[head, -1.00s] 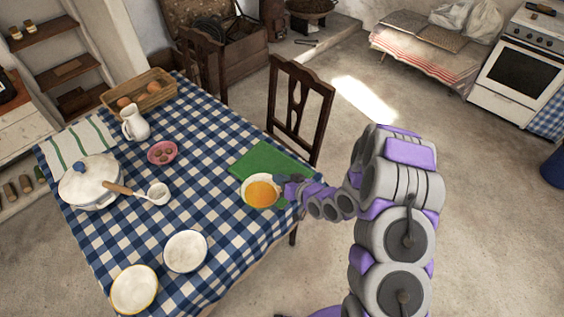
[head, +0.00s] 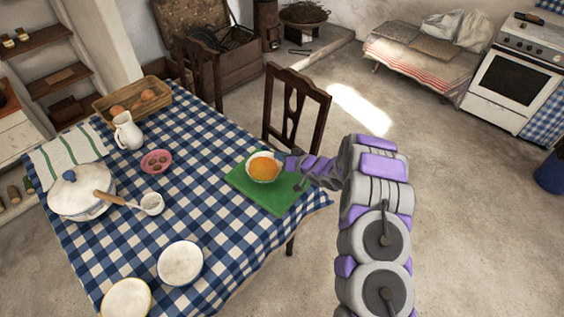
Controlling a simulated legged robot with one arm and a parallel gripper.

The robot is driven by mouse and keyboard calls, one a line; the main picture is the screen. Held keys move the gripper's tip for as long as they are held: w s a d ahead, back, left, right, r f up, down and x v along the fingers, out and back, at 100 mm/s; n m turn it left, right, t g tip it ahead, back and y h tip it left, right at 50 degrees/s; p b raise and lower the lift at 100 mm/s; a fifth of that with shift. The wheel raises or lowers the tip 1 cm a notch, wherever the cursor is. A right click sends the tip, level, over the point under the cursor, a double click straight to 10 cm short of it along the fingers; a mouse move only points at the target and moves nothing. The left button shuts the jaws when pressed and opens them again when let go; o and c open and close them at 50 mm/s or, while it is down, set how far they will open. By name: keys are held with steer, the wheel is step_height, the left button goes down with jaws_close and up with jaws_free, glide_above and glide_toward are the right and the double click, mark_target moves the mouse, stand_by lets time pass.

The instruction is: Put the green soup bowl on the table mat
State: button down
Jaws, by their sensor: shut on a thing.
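The soup bowl (head: 263,178) is pale with a light rim and holds orange soup. It is upright over the far part of the green table mat (head: 274,201). I cannot tell whether its base touches the mat or is a little above it. My gripper (head: 281,166) is at the bowl's right side, shut on its rim. The fingertips are small and partly hidden against the bowl. The mat lies flat near the table's right edge, its near part bare.
The checked table (head: 205,205) also holds two pale plates (head: 180,263), a white tureen (head: 80,195), a ladle (head: 150,203), a pink bowl (head: 156,162), a jug (head: 127,131) and a wooden tray (head: 115,109). A chair (head: 297,105) stands close behind the mat.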

steer(key=f, duration=0.1)
steer(key=f+b, duration=0.1)
steer(key=w+d+f, duration=0.1)
steer(key=shift+f, duration=0.15)
steer(key=shift+a, duration=0.25)
steer(key=c, duration=1.7)
jaws_free()
steer(key=shift+s+a, duration=0.1)
steer(key=o, duration=0.5)
steer(key=shift+d, duration=0.35)
steer(key=shift+c, duration=0.2)
